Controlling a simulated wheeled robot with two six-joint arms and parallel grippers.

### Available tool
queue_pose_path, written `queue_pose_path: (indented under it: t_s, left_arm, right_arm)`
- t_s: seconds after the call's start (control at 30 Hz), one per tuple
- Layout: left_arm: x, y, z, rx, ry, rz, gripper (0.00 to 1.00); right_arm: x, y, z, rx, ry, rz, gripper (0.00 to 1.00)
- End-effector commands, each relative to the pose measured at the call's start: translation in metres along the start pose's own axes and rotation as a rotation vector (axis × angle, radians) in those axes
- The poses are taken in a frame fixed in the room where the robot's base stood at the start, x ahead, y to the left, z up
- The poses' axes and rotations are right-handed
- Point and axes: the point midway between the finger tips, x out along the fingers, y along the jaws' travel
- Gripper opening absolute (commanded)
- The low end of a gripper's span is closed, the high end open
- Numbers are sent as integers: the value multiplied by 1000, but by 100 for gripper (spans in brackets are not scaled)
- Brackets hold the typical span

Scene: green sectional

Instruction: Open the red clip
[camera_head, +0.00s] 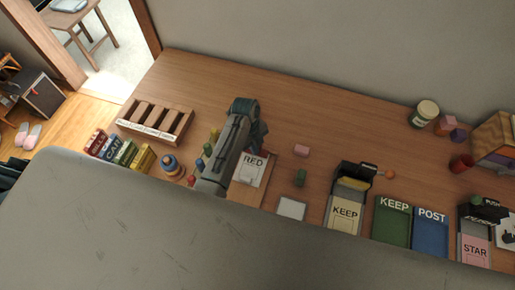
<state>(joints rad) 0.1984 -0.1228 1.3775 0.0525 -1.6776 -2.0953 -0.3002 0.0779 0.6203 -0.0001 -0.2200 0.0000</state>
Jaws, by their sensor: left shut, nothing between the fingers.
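A board with a white sheet marked RED (251,172) lies on the wooden table, left of the middle. My left arm reaches over the table beside it. My left gripper (260,139) is at the board's upper end, shut and empty. The arm and gripper cover that end, so a clip there is hidden, and I cannot tell whether the gripper touches it. My right gripper is not in view.
A wooden tray with slots (156,120) and several coloured boxes (143,157) stand at the left. The back middle of the table (330,110) is clear.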

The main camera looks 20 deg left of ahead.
Motion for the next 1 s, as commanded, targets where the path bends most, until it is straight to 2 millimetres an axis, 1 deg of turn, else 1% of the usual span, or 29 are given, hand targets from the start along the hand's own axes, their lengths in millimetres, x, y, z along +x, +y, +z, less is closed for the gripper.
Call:
queue_pose_path:
  t_s: [0.77, 1.0]
  left_arm:
    - [0, -17, 10, 0, 0, 1, 0]
    - [-3, -14, 8, -1, 0, 1, 0]
  right_arm:
    - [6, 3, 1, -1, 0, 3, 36]
    - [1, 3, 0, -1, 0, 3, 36]
